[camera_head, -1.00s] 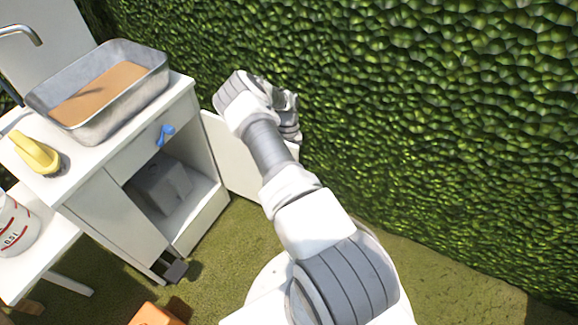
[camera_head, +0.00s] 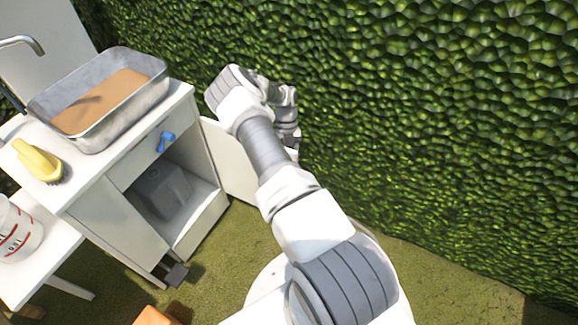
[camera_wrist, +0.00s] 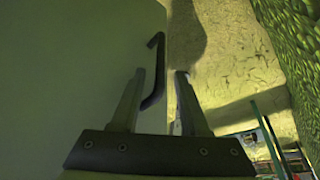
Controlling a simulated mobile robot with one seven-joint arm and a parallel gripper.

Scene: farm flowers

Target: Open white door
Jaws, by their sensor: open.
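The white door (camera_head: 232,165) of the white cabinet (camera_head: 118,215) stands swung out to the right, and the compartment behind it is exposed. Part of the door is hidden by my arm in the head view. In the wrist view the pale door panel (camera_wrist: 70,70) fills the left side, with a dark bar handle (camera_wrist: 155,70) near its edge. My gripper (camera_wrist: 160,73) is open, with one finger in front of the panel and the other beyond its edge. The handle shows between the fingers; I cannot tell whether they touch it. The fingers are hidden in the head view.
A grey box (camera_head: 163,190) sits inside the cabinet. A metal tray (camera_head: 105,105) and a yellow brush (camera_head: 40,160) are on top. A blue handle (camera_head: 166,141) is on the drawer front. A green hedge (camera_head: 430,120) stands close behind and right of my arm.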

